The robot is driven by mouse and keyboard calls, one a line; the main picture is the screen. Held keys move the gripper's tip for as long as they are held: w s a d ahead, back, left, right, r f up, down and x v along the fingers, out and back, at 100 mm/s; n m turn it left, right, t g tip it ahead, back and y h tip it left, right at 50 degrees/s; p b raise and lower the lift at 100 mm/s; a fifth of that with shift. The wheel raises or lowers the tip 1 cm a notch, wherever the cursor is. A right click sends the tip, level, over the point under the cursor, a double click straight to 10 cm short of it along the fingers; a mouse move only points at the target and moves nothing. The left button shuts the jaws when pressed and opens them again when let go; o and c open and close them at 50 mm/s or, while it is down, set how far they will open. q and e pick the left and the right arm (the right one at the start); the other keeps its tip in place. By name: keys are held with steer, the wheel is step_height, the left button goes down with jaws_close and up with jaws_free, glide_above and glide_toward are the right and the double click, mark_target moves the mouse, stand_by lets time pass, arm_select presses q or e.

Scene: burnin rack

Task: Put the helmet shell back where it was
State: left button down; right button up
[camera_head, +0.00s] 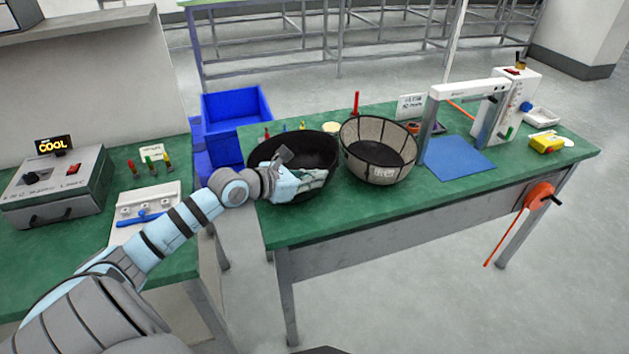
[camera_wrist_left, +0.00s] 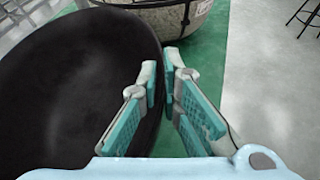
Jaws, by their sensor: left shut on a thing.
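The helmet shell (camera_head: 312,146) is a black, bowl-shaped piece with its hollow side up, at the left end of the right green bench in the head view. My left gripper (camera_head: 318,176) reaches it from the left and is shut on its near rim. In the left wrist view the dark shell (camera_wrist_left: 70,85) fills the left side, and its edge lies between the two fingers (camera_wrist_left: 166,88). I cannot tell whether the shell touches the bench or hangs just above it. My right gripper is not in view.
A grey basket with black ribs (camera_head: 377,158) stands close to the shell's right. Further right are a blue mat (camera_head: 457,160) and a white frame (camera_head: 470,89). Blue bins (camera_head: 236,108) lie behind left. A left bench holds a box with a "COOL" display (camera_head: 55,146).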

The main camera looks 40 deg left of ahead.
arm_select(q)
steer(key=c, duration=1.8)
jaws_free()
steer(key=p+v, duration=1.2)
steer(key=p, duration=0.1)
steer(key=shift+a, duration=0.1)
